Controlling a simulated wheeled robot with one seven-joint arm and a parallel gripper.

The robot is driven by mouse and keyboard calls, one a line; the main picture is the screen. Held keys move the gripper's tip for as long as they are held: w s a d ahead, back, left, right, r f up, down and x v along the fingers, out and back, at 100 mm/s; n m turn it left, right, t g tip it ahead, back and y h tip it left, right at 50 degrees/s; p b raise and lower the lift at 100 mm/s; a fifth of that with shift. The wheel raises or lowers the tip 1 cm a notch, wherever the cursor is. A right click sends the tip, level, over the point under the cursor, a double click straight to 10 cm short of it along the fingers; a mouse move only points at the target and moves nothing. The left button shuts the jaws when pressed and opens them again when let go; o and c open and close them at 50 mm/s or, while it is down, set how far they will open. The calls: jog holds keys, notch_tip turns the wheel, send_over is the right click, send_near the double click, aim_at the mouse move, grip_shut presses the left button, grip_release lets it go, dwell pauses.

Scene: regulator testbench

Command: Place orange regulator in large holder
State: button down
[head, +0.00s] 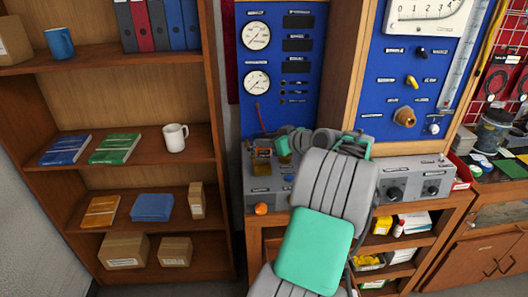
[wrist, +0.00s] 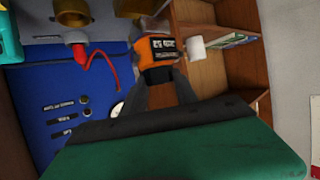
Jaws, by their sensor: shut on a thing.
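The orange regulator (wrist: 150,52), with a black label, is between the tips of my gripper (wrist: 160,76) in the wrist view. My gripper is shut on it. In the head view the regulator (head: 264,153) shows as a small orange and dark piece just left of my gripper, above the grey bench unit (head: 254,193); my arm hides part of the area. I cannot tell which part is the large holder.
A blue panel (head: 262,112) with gauges stands behind the bench, with a red hose (wrist: 98,60) close to the regulator. An orange knob (head: 262,208) is on the bench front. A wooden shelf (head: 110,182) with books, boxes and a white mug (head: 175,137) stands at left.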

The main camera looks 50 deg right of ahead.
aim_at(270, 150)
jog(key=shift+w+d+f, duration=0.25)
jog(key=shift+w+f, duration=0.4)
jog(key=shift+w+f+b, duration=0.15)
jog(key=shift+f+b, duration=0.2)
jog(key=shift+f, duration=1.3)
jog(key=shift+f, duration=0.1)
jog(key=shift+d+f, duration=0.1)
jog(key=shift+f, duration=0.05)
jog(key=c, duration=0.9)
grip_release()
jog(key=shift+c, duration=0.2)
